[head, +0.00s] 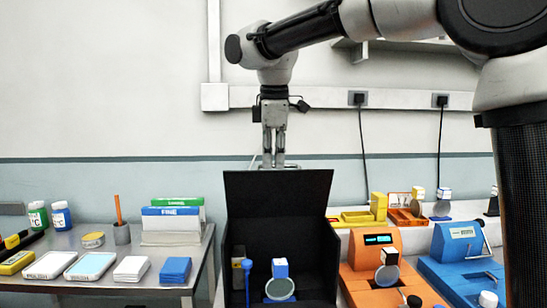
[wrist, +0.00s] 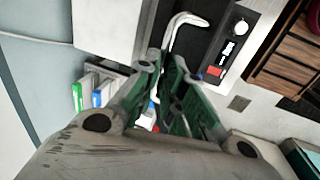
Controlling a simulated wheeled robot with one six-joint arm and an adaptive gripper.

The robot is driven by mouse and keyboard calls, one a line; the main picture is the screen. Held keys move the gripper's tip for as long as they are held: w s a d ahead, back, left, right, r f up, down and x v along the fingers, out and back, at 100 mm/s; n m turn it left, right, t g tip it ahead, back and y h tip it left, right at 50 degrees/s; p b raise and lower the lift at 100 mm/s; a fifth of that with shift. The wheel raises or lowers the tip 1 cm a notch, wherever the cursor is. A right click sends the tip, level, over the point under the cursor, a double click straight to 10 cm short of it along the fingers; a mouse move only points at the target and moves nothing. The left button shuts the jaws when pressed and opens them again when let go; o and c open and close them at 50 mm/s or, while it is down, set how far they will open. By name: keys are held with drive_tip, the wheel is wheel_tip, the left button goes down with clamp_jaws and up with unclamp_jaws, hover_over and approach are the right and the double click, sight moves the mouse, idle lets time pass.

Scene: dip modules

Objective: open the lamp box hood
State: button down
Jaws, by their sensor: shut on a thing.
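The lamp box (head: 331,262) is black and stands at the front middle in the head view. Its front is open toward me. Its black hood (head: 278,192) shows as a broad panel rising at the top, its exact tilt unclear. My gripper (head: 273,162) points down at the hood's upper edge. In the wrist view, its green-padded fingers (wrist: 178,110) are closed around a pale bent metal handle (wrist: 180,30); the gripped part is mostly hidden between them.
Inside the box are a blue-topped rod (head: 247,266) and a small stand with a round disc (head: 280,289). Orange (head: 372,253) and blue (head: 457,246) instruments stand close on the right. A metal table (head: 120,262) with bottles and boxes is on the left.

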drive_tip(key=w, duration=0.3)
drive_tip(key=shift+w, duration=0.35)
drive_tip(key=c, duration=1.5)
unclamp_jaws()
drive_tip(key=shift+r, duration=0.1)
drive_tip(key=r, duration=0.4)
drive_tip(key=s+r, duration=0.1)
drive_tip(key=r, duration=0.2)
drive_tip(key=s+r, duration=0.1)
drive_tip(key=r, duration=0.3)
drive_tip(key=shift+s+r, duration=0.2)
drive_tip(key=shift+r, duration=0.15)
